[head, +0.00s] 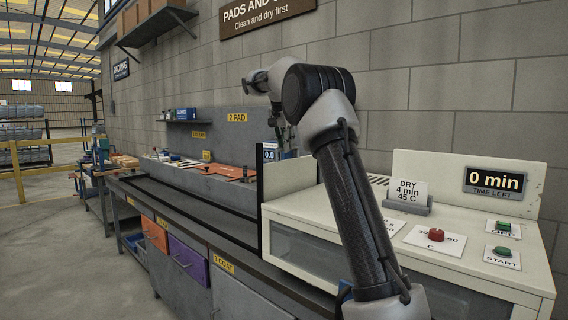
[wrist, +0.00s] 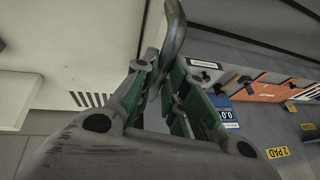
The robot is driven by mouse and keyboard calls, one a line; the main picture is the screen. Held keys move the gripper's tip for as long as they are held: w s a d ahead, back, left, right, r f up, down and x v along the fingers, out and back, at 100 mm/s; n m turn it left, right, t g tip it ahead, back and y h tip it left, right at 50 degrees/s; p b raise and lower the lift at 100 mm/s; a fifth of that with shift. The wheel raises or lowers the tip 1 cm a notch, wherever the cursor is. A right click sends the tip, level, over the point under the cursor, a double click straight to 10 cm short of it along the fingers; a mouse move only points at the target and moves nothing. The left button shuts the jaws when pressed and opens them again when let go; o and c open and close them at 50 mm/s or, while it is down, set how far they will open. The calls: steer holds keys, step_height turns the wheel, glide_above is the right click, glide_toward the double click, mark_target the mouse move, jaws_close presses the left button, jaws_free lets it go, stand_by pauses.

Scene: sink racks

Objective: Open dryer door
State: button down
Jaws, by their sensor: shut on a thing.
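The dryer (head: 330,225) is a cream cabinet on the right in the head view, with a glazed front and a dark upright edge at its left end. In the wrist view its cream surface (wrist: 75,40) fills the upper left, with dark vent slots. A grey curved bar handle (wrist: 177,30) runs down between the green-padded fingers of my gripper (wrist: 170,75). The fingers are shut on this handle.
A display (head: 494,181) reads 0 min. A red knob (head: 436,235), a green start button (head: 502,251) and a card (head: 408,190) stand on the dryer's top. The long bench (head: 190,210) extends left, with orange mats (head: 222,171) behind. A block wall closes the back.

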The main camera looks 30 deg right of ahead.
step_height(320, 180, up, 6)
stand_by(0.4)
steer(key=c, duration=1.5)
jaws_free()
steer(key=shift+o, duration=0.2)
steer(key=shift+r, duration=0.1)
steer(key=s+a+r, duration=0.4)
steer(key=s+a, duration=0.6)
steer(key=shift+r, duration=0.15)
